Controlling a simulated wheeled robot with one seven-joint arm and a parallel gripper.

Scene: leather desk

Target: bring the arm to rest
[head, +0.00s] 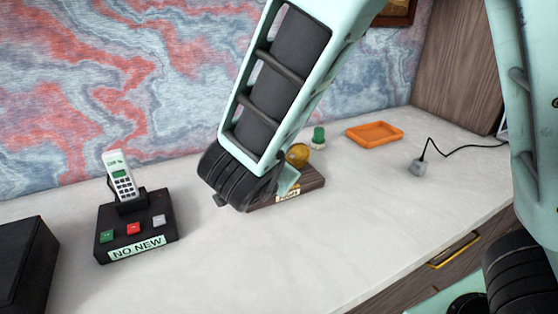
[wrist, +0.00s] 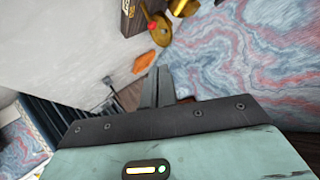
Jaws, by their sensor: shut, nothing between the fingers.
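My gripper (wrist: 160,84) shows in the wrist view with its two grey fingers together and nothing between them. In the head view my arm comes down from the top, and its dark wrist joint hangs in front of the wooden stand. The fingers are hidden there; only a small teal part shows beside the joint. In the wrist view the fingers point past the orange tray (wrist: 143,62), apart from the brass-coloured object (wrist: 159,30).
A wooden stand (head: 312,184) holds a yellow round object (head: 298,155), partly behind my arm. A green-topped piece (head: 318,138), orange tray (head: 374,132) and grey corded block (head: 418,167) stand behind. A phone (head: 121,178) on a black base (head: 111,248) and dark box (head: 22,265) are left. Front-centre desk is clear.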

